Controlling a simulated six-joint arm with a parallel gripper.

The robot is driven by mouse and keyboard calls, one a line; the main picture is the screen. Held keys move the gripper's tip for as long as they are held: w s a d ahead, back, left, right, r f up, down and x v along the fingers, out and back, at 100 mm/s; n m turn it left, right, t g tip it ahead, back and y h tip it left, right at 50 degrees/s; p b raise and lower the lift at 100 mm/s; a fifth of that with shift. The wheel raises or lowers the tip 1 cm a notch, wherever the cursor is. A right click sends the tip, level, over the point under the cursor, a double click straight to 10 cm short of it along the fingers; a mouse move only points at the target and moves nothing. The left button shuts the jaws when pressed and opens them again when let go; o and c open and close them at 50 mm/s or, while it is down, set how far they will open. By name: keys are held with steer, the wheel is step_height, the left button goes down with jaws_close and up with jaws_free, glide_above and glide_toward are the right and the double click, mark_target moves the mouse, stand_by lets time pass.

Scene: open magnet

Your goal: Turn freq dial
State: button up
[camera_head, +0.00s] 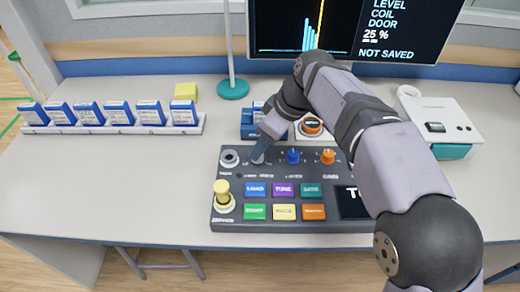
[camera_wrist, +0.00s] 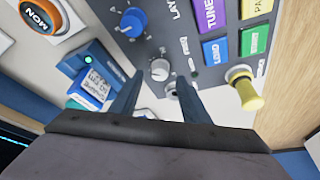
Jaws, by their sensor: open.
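The control panel (camera_head: 235,180) lies on the desk with a row of dials along its back edge. A grey-white dial (camera_wrist: 160,70), a blue dial (camera_head: 293,156) and an orange dial (camera_head: 327,156) stand there; the blue dial (camera_wrist: 133,22) also shows in the wrist view. I cannot read which label says freq. My gripper (camera_head: 259,153) is over the back left of the panel and hides the grey-white dial in the head view. In the wrist view my gripper (camera_wrist: 159,88) is open, with the grey-white dial seen between and beyond its fingertips. Contact cannot be told.
A round socket (camera_head: 229,158) and a yellow plunger knob (camera_head: 223,192) are at the panel's left. Coloured buttons (camera_head: 283,190) fill its front. A blue card reader (camera_head: 250,131) and an orange-topped button (camera_head: 311,126) stand behind. A rack of blue boxes (camera_head: 118,129) is left.

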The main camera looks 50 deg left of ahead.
steer(key=shift+x, duration=1.7)
steer(key=shift+c, duration=0.7)
steer(key=c, duration=0.9)
steer(key=shift+r, duration=0.1)
